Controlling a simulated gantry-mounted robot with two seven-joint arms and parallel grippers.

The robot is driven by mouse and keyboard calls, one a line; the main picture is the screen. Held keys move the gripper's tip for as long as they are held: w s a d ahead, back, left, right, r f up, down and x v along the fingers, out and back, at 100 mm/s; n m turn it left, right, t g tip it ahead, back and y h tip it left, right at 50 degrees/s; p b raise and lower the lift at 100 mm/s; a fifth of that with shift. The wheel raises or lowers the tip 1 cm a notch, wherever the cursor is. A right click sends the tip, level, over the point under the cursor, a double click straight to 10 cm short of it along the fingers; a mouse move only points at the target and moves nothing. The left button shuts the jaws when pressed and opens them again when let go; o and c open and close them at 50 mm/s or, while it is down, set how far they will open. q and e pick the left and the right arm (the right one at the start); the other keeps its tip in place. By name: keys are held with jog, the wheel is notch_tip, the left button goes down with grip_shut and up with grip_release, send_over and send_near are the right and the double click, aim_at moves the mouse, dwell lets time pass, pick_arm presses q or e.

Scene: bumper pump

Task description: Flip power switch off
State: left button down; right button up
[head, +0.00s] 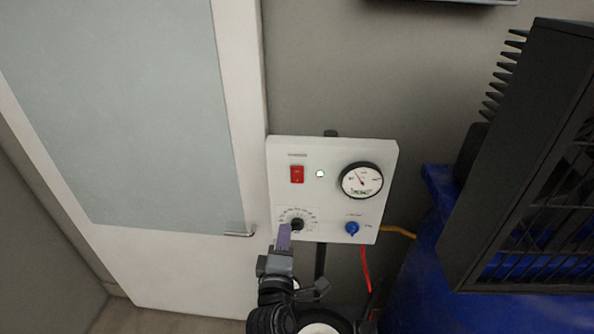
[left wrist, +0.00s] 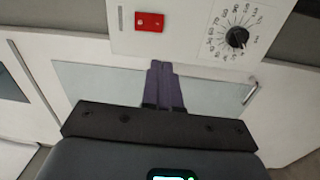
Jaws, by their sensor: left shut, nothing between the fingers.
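The red power switch (head: 297,174) is on the upper left of the white control panel (head: 329,150) in the head view. It also shows near the top of the left wrist view (left wrist: 149,22). My left gripper (head: 284,232) is shut and empty, with its purple fingertips in front of the panel's lower left, by the black dial (head: 297,224). In the left wrist view the shut fingers (left wrist: 161,66) point up toward the panel, below the switch and apart from it in the picture. Whether the fingertips touch the panel cannot be told. My right gripper is not in view.
The panel also carries a round gauge (head: 361,181), a small white light (head: 320,174) and a blue knob (head: 352,228). A blue tank (head: 415,275) and black finned machine (head: 520,150) stand at the right. A door (head: 130,110) with a handle is at the left.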

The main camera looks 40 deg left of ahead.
pick_arm(q)
jog(key=r, duration=0.1)
jog(key=w+r, duration=0.1)
jog(key=d+r, duration=0.1)
jog(key=shift+w+n+t+b, duration=0.15)
jog(key=shift+n+t+b, duration=0.15)
jog(key=shift+n, duration=0.1)
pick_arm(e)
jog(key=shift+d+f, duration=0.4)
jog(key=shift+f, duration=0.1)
pick_arm(q)
send_near(297, 171)
jog(key=x, duration=0.5)
jog(key=shift+w+f+b, duration=0.1)
jog(key=shift+f+b, duration=0.05)
jog(key=shift+b, duration=0.2)
jog(key=shift+x, duration=0.8)
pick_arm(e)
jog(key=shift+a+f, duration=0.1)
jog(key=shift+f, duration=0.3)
